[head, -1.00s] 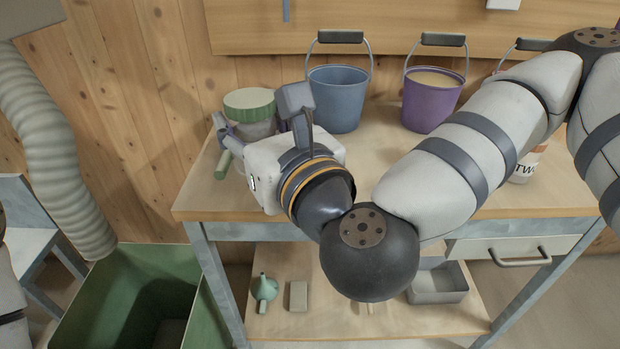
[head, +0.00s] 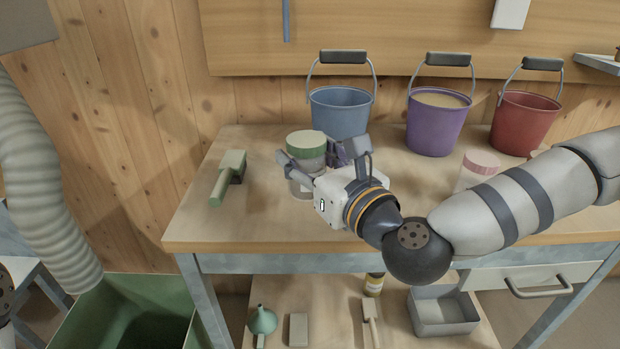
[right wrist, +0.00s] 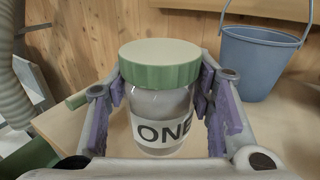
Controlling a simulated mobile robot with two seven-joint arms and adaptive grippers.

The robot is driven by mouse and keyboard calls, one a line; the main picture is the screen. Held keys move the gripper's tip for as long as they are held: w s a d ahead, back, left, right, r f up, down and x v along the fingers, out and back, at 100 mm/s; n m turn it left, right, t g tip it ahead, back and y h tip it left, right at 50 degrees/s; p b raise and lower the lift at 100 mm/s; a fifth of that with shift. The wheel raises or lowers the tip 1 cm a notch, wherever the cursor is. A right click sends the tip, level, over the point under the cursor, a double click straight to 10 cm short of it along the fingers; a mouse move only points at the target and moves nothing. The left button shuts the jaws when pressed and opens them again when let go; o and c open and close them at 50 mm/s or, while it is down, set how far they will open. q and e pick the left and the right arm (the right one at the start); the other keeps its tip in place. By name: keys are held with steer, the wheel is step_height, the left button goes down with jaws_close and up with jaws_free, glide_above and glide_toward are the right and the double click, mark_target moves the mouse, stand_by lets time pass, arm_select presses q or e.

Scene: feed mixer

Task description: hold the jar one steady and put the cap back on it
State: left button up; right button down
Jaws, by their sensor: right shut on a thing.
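Jar one (right wrist: 160,120) is a clear jar with a white label reading "ONE". It stands upright at the middle of the right wrist view and also shows in the head view (head: 300,186). The green cap (right wrist: 160,64) sits on the jar's mouth and looks level; whether it is screwed down I cannot tell. It shows in the head view too (head: 306,142). My right gripper (head: 318,166) is shut on the jar, its purple pads on both sides below the cap. Whether the jar's base touches the bench I cannot tell. My left gripper is not in view.
Blue (head: 341,112), purple (head: 435,125) and red (head: 524,122) buckets stand along the back. A pink-lidded jar (head: 480,165) is partly behind my right arm. A green brush (head: 229,178) lies on the left of the bench (head: 240,215). A green bin (head: 135,310) stands below left.

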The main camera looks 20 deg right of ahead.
steer(key=shift+w+d+f, duration=0.35)
steer(key=shift+f, duration=0.15)
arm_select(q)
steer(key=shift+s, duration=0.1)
arm_select(e)
steer(key=f, duration=0.4)
steer(key=shift+w+d+b, duration=0.25)
steer(key=shift+d+b, duration=0.05)
steer(key=shift+b, duration=0.05)
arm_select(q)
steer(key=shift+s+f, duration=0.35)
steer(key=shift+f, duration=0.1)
arm_select(e)
steer(key=shift+r, duration=0.1)
steer(key=shift+f, duration=0.25)
steer(key=c, duration=0.8)
jaws_free()
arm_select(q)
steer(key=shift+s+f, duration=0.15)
arm_select(e)
steer(key=shift+o, duration=0.2)
